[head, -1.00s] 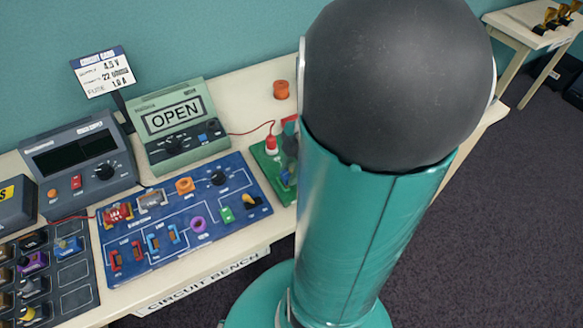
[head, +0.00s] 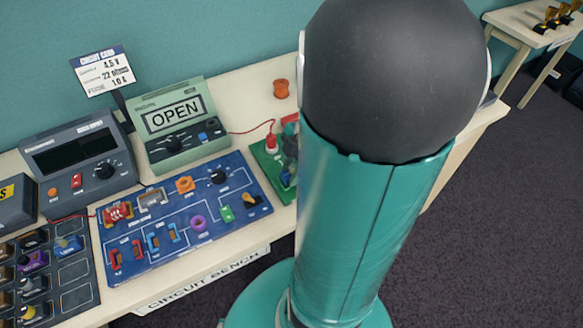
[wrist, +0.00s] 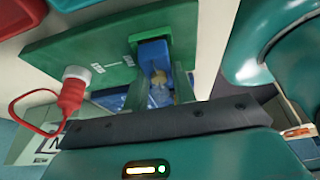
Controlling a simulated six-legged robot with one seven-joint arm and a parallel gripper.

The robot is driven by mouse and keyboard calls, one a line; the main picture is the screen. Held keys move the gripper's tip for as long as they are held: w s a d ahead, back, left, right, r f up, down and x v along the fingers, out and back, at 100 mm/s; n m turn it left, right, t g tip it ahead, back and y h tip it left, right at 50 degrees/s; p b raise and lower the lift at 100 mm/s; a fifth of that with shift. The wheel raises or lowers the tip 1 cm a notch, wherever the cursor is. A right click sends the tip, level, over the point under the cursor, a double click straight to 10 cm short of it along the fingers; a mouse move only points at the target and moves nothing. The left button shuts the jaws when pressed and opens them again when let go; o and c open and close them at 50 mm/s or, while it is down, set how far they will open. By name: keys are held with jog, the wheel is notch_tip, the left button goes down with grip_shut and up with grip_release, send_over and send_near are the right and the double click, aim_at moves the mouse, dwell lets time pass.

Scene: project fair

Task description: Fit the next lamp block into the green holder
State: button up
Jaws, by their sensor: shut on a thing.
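The green holder (head: 262,158) is a green board on the bench, right of the blue circuit panel. My arm hides its right part in the head view. In the wrist view, the green holder (wrist: 100,32) lies tilted across the upper part. My gripper (wrist: 160,88) is shut on a blue lamp block (wrist: 154,52) with a small yellowish bulb. The block overlaps the holder's edge in that view. I cannot tell whether it is seated or just above. A red plug (wrist: 72,92) with a red lead stands on the holder.
The meter (head: 172,122) reads OPEN. The blue circuit panel (head: 165,260) and a dark tray of several blocks (head: 75,298) lie to the left. An orange spool (head: 281,89) stands behind the holder. A red tray (wrist: 100,8) edges into the wrist view.

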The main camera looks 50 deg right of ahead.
jog(key=shift+f, duration=0.3)
jog(key=o, duration=1.5)
jog(key=shift+o, duration=0.2)
jog(key=shift+r, duration=4.05)
jog(key=shift+a, duration=0.1)
